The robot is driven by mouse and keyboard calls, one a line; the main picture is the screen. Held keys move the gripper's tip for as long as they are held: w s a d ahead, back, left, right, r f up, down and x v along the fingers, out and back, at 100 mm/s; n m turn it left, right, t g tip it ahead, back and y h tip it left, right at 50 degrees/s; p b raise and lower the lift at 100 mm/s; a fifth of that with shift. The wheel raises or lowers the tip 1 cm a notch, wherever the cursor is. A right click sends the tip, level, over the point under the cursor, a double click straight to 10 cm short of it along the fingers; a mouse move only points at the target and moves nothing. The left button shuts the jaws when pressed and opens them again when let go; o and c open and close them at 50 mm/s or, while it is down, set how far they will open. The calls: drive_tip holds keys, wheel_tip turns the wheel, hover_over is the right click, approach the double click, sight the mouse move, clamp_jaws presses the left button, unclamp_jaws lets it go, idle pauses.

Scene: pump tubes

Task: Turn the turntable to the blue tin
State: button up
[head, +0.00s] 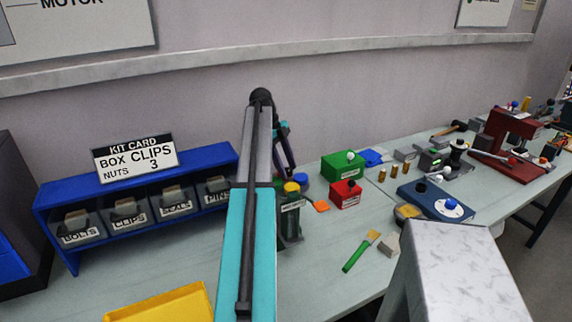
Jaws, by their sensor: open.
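A dark stand with a white label (291,207) is partly hidden behind my arm. A yellow round top (291,188) and a blue round top (301,179) show on it. This looks like the turntable with its tins, and the blue top may be the blue tin. I cannot tell which way the turntable faces. My arm rises in front of it, bends at the top and comes down behind. My gripper (291,168) is small and dark at the lower end, just above the coloured tops. It is open; I cannot tell whether it touches anything.
A blue rack (55,190) with labelled bins stands left, and a yellow tray (165,305) lies in front. Green (343,168) and red (345,195) boxes stand right of the stand. A green-handled brush (360,252) lies near the front edge. A red press (510,150) stands far right.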

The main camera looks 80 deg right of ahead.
drive_tip(key=s+a+r, duration=0.1)
drive_tip(key=s+a, duration=0.1)
drive_tip(key=a, duration=0.7)
drive_tip(key=shift+a+b, duration=0.3)
drive_tip(key=shift+a, duration=0.05)
idle(0.3)
